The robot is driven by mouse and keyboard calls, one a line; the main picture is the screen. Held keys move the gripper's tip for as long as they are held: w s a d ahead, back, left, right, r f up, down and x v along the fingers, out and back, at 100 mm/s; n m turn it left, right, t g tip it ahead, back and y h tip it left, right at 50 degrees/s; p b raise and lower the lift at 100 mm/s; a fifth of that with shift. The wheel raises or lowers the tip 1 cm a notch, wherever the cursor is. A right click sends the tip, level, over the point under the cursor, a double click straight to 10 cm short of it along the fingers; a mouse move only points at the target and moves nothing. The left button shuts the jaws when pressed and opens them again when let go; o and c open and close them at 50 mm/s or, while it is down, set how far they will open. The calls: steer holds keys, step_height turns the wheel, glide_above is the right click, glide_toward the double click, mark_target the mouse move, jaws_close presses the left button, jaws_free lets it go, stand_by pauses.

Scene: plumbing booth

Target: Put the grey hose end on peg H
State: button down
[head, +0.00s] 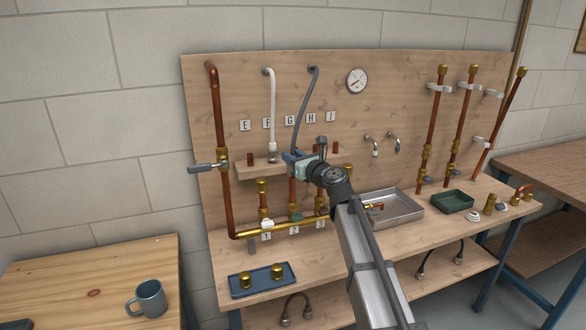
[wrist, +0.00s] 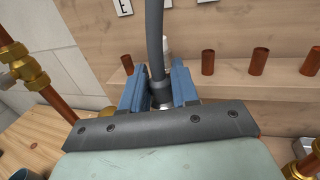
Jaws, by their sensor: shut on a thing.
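The grey hose (head: 301,105) hangs from the top of the board and bends down to my gripper (head: 296,158). In the wrist view the blue fingers of my gripper (wrist: 159,88) are shut on the grey hose end (wrist: 161,99), a dark metal fitting. It is held in front of the peg shelf (wrist: 235,88), with the white hose end (wrist: 167,44) behind it. Peg H (wrist: 259,61) is a bare copper stub to the right of the fingers, beyond peg G (wrist: 208,62). The H label (head: 311,117) shows.
Peg E (wrist: 127,64) and peg J (wrist: 310,61) are bare. The white hose (head: 272,105) hangs over the F position. Copper pipes with brass valves (head: 263,200) stand below the shelf. A metal tray (head: 405,214) and a blue tray (head: 240,290) lie on the bench.

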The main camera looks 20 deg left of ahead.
steer(key=shift+r, duration=5)
steer(key=w+d+n+g+y, duration=0.15)
steer(key=w+n+g, duration=0.6)
steer(key=w, duration=1.05)
steer(key=shift+m+g+y, duration=0.45)
steer(key=shift+m+g, duration=0.3)
steer(key=shift+s+a+f, duration=0.1)
steer(key=shift+s+f, duration=0.05)
steer(key=shift+f, duration=1.15)
steer(key=shift+s+a+f, duration=0.1)
steer(key=shift+f, duration=1.15)
steer(key=shift+f, duration=2.45)
steer(key=c, duration=0.8)
jaws_free()
